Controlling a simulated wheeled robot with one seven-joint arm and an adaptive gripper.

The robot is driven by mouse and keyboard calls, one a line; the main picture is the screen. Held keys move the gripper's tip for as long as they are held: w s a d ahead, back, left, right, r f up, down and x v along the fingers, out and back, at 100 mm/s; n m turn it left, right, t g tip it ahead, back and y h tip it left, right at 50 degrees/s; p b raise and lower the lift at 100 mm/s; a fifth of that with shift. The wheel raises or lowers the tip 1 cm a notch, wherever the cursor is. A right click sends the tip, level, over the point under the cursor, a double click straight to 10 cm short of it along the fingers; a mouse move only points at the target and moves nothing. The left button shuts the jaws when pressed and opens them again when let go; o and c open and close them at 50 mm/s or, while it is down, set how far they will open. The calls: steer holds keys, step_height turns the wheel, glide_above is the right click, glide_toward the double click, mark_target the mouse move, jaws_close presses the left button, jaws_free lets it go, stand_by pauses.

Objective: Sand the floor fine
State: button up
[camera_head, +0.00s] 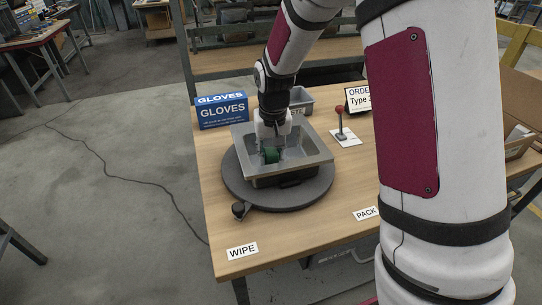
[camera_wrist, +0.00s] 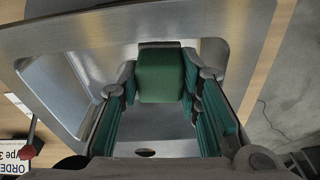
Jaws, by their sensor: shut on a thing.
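A grey metal sink (camera_head: 314,157) sits on a round dark turntable (camera_head: 238,185) on the wooden table. My gripper (camera_head: 270,147) reaches down into the sink from above. It is shut on a green block (camera_head: 271,156), which is low inside the basin. In the wrist view the green block (camera_wrist: 161,78) sits between my two fingertips (camera_wrist: 160,70), with the sink's walls around it and a dark drain hole (camera_wrist: 145,152) in its floor. I cannot tell whether the block touches the floor, as its underside is hidden.
A blue GLOVES box (camera_head: 222,111) stands behind the sink on the left, and a grey bin (camera_head: 301,99) behind it. A red-knobbed lever (camera_head: 340,122) and an order sign (camera_head: 358,98) stand to the right. WIPE (camera_head: 242,251) and PACK (camera_head: 366,213) labels mark the table's clear front.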

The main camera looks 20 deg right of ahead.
steer(key=shift+r+p, duration=0.6)
steer(key=shift+r, duration=0.6)
